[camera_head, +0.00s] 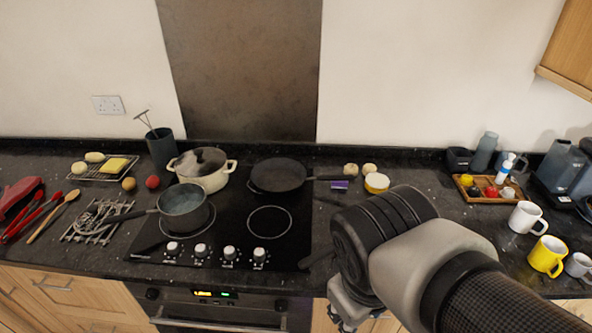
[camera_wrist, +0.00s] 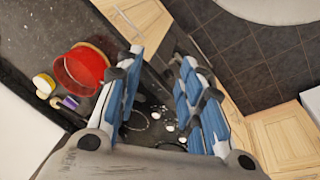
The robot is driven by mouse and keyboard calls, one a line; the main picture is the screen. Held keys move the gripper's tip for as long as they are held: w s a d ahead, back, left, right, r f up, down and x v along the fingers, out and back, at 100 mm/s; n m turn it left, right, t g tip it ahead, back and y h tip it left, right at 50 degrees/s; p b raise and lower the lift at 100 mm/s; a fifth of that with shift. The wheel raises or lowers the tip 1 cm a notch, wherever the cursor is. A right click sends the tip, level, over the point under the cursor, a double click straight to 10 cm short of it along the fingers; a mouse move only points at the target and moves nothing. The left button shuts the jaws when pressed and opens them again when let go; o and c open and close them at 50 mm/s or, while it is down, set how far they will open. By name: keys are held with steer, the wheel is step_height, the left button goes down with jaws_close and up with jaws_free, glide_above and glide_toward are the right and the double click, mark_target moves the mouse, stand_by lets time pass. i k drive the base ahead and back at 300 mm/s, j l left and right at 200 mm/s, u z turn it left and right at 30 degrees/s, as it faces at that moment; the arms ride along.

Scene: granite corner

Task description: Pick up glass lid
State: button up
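The glass lid (camera_head: 203,159) is dark and see-through with a knob on top. It sits on a cream two-handled pot (camera_head: 205,180) at the back left of the hob in the head view. My gripper (camera_head: 345,318) is low in front of the counter, well to the right of and nearer than the lid, with its fingers partly hidden by my arm. In the wrist view my gripper (camera_wrist: 160,62) has its blue-padded fingers apart with nothing held between them. I cannot make out the lid in the wrist view.
A grey saucepan (camera_head: 183,208) stands in front of the cream pot, and a dark frying pan (camera_head: 278,175) to its right. A utensil holder (camera_head: 161,148) is behind left. A red round vessel (camera_wrist: 82,68) shows in the wrist view. The front right hob ring (camera_head: 270,222) is clear.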

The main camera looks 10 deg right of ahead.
mark_target(90, 221)
steer(key=u, duration=1.25)
steer(key=k+z, duration=0.1)
steer(key=z, duration=1.7)
steer(key=i+j+u, duration=0.25)
steer(key=j, duration=0.35)
steer(key=i+j+u, duration=0.2)
steer(key=j, duration=0.35)
steer(key=i+j+u, duration=0.25)
steer(key=j, duration=0.3)
steer(key=i+j+u, duration=0.2)
steer(key=j, duration=0.25)
steer(key=i+j+u, duration=0.25)
steer(key=i+j, duration=0.15)
